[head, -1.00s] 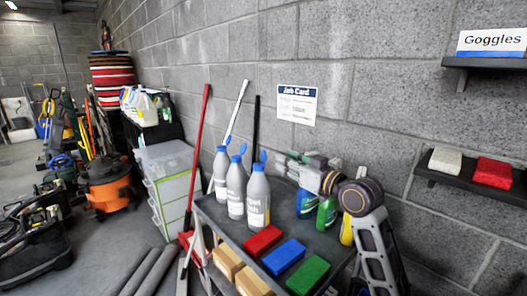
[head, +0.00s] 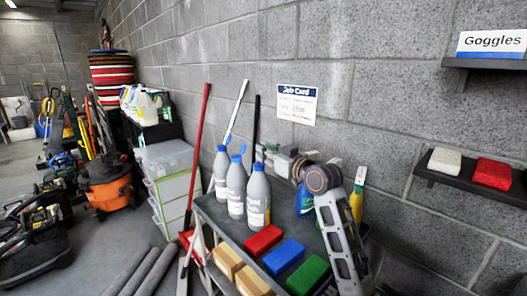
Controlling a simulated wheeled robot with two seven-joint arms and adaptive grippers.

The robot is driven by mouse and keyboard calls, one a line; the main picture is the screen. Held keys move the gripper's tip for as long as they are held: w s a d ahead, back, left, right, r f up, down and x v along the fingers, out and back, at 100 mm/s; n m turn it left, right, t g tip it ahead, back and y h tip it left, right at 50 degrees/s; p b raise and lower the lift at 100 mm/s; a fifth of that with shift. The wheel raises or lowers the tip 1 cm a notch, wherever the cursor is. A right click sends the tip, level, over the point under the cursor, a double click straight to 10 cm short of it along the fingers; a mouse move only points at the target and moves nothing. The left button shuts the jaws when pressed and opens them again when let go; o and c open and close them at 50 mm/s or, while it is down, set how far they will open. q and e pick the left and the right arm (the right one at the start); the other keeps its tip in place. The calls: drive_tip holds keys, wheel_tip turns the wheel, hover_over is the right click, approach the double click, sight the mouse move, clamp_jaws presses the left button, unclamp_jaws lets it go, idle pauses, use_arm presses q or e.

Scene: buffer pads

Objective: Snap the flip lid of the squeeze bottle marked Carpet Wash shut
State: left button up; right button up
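Three grey squeeze bottles with blue caps stand upright on the dark table. The front one, the Carpet Wash bottle (head: 258,205), has a partly readable label ending in "pet" and "sh". Its blue lid (head: 258,167) looks down on the cap, with no flap standing up. The middle bottle (head: 236,192) has a small blue flap raised. The left bottle (head: 221,172) stands behind it, and a blue flap seems raised there too. My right gripper (head: 267,152) is just behind and right of the front bottle's cap, apparently apart from it. Its finger opening is unclear. My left gripper is out of view.
Red (head: 263,241), blue (head: 283,256) and green (head: 308,275) pads lie in front of the bottles, with tan blocks (head: 228,262) beside them. A blue spray bottle (head: 305,203) and a yellow one (head: 356,205) stand near my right arm. A job card (head: 297,105) hangs behind.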

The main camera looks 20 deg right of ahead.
drive_tip(key=shift+x, duration=0.85)
clamp_jaws()
